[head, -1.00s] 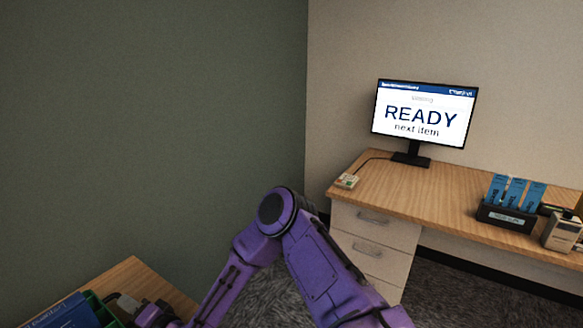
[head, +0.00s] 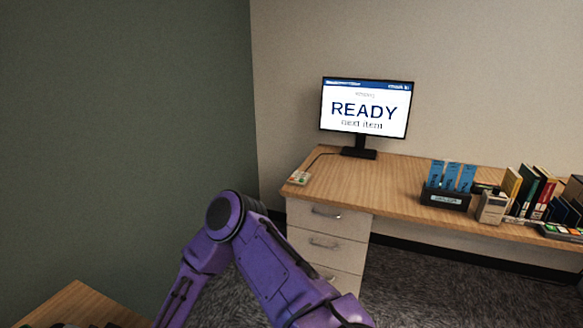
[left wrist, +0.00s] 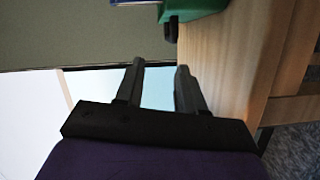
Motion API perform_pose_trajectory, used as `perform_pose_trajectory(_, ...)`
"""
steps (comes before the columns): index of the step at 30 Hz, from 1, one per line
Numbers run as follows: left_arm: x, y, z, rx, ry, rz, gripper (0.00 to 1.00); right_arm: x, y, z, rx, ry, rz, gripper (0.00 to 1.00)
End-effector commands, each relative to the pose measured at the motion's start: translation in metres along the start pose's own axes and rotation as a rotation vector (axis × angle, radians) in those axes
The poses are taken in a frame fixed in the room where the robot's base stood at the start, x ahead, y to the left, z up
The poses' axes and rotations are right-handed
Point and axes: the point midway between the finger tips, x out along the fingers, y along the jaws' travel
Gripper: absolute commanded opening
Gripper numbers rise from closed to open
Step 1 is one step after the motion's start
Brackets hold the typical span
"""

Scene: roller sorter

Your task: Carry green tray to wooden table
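The green tray (left wrist: 200,8) shows only in part at the top edge of the left wrist view, with a dark item and something blue and white at its edge. It rests on a wooden surface (left wrist: 225,65). My left gripper (left wrist: 158,80) has its two dark fingers apart with nothing between them, a little away from the tray. In the head view a wooden tabletop (head: 78,298) shows at the lower left corner; the tray cannot be made out there. My right gripper is in neither view.
A wooden desk (head: 370,181) with drawers stands against the back wall. It holds a monitor (head: 366,108) reading READY, a small device (head: 299,178), a black box of blue cards (head: 445,199), a grey device (head: 491,207) and upright books (head: 530,190). Carpet (head: 420,290) is clear before it.

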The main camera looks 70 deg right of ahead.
Motion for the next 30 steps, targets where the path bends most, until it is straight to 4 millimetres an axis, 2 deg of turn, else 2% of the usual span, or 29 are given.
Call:
perform_pose_trajectory(11,-0.004,0.028,-0.01,0.001,0.0,0.001,0.38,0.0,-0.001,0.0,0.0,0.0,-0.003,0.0)
perform_pose_trajectory(20,-0.004,0.032,-0.011,0.0,0.0,-0.001,0.38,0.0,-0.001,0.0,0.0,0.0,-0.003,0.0)
perform_pose_trajectory(21,-0.004,0.031,-0.011,0.0,0.0,-0.001,0.38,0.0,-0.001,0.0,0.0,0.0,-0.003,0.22)
perform_pose_trajectory(23,-0.004,0.031,-0.011,0.0,0.0,-0.001,0.38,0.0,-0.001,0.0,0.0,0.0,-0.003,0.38)
perform_pose_trajectory(30,-0.004,0.031,-0.011,0.0,0.0,-0.001,0.38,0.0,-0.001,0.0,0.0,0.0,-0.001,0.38)
